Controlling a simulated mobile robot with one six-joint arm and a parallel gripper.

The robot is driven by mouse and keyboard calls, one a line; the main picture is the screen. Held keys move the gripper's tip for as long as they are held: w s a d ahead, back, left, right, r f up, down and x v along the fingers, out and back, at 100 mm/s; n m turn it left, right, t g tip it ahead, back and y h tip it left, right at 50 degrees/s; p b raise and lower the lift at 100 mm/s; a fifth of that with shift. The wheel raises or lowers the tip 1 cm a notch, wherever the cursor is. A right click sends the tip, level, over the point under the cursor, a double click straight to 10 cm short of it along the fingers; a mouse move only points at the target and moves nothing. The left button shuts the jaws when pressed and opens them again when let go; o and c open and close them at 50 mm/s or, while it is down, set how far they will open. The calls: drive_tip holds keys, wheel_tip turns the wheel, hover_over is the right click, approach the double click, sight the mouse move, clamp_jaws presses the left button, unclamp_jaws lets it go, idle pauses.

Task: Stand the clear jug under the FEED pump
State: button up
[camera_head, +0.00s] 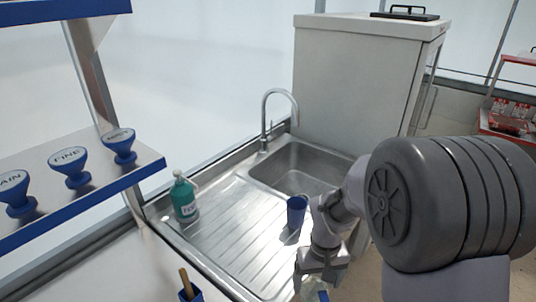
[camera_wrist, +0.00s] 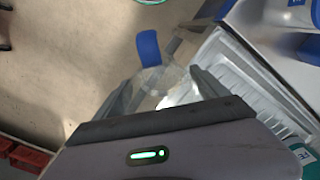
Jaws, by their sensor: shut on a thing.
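The clear jug (camera_wrist: 152,84) with a blue handle (camera_wrist: 148,47) is between the fingers of my gripper (camera_wrist: 163,92) in the wrist view. My gripper is shut on it. In the head view my gripper (camera_head: 320,276) points down in front of the drainboard's near right edge, with a bit of blue just below it. The jug's clear body is hard to make out there. A green pump bottle (camera_head: 184,200) stands upright on the drainboard, apart from my gripper. Its label is too small to read surely; a green edge (camera_wrist: 304,152) shows in the wrist view.
A blue cup (camera_head: 296,212) stands on the ribbed drainboard (camera_head: 225,232), between bottle and gripper. The sink basin (camera_head: 300,165) and tap (camera_head: 265,115) lie behind. A blue-edged shelf (camera_head: 120,182) with several blue labelled objects is at left. Drainboard around the bottle's front is clear.

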drive_tip(key=shift+s+d+f+m+b, duration=0.15)
drive_tip(key=shift+d+f+m+b, duration=0.3)
drive_tip(key=shift+d+f+m, duration=0.3)
drive_tip(key=shift+r, duration=0.15)
